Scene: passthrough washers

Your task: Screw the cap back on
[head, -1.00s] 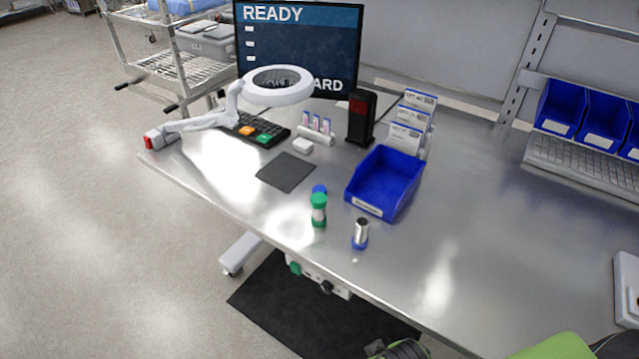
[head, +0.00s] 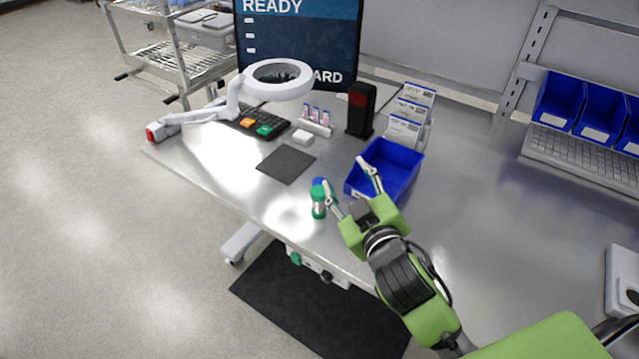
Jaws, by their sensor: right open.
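A small green-ended container (head: 318,203) with a pale middle stands upright near the table's front edge. A small blue piece (head: 318,182), possibly a cap, shows just behind its top, partly hidden; I cannot tell whether they touch. My right gripper (head: 346,174) is open and empty, with one fingertip close to the green container's right side and the other in front of the blue bin. The silver cylinder with a blue base is not visible now; my right gripper or arm covers its place. My left gripper is not in view.
An open blue bin (head: 402,165) sits right behind my right gripper. A dark mat (head: 286,164), a white magnifier lamp (head: 277,92), a keypad and a black-and-red device (head: 361,108) stand farther back.

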